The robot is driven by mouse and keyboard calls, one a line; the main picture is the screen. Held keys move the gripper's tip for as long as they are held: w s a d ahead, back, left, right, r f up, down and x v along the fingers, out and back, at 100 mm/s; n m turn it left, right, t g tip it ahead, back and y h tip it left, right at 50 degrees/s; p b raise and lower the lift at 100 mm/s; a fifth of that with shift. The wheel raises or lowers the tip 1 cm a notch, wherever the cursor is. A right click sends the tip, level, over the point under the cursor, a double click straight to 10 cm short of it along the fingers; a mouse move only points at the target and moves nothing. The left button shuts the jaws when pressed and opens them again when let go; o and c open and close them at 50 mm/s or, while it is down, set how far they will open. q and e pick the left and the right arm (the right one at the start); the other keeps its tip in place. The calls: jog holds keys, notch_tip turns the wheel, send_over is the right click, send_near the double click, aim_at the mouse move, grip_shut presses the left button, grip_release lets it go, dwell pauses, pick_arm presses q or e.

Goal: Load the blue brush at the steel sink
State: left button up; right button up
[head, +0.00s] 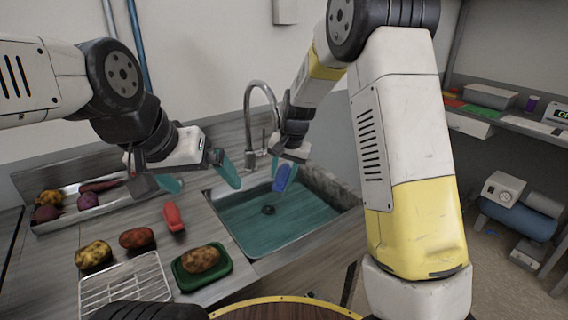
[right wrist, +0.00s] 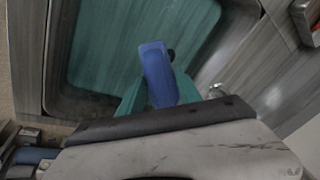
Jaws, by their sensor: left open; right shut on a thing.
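The blue brush (head: 283,178) is held over the steel sink (head: 322,222), which shows a teal, water-like surface inside. My right gripper (head: 285,168) is shut on the brush. The right wrist view shows the brush (right wrist: 158,75) between my teal fingertips (right wrist: 160,95), above the basin (right wrist: 105,50). Whether the brush touches the teal surface I cannot tell. My left gripper (head: 198,178) is open and empty, its teal fingers apart, above the counter left of the sink.
A curved faucet (head: 262,88) stands behind the sink. Left of it are a red tool (head: 174,217), two loose potatoes (head: 137,238), a green tray (head: 182,284) with a potato, a wire rack (head: 118,285) and a metal tray (head: 103,203) of vegetables. Shelves stand far right.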

aim_at(281, 169)
notch_tip(281, 169, down, 10)
jog(key=shift+f, duration=0.2)
dwell(0.6)
jog(key=shift+r, duration=0.1)
dwell(0.5)
jog(key=shift+r, duration=5.45)
jog(key=shift+r, duration=0.1)
jog(key=shift+r, duration=1.9)
jog(key=shift+s, duration=0.1)
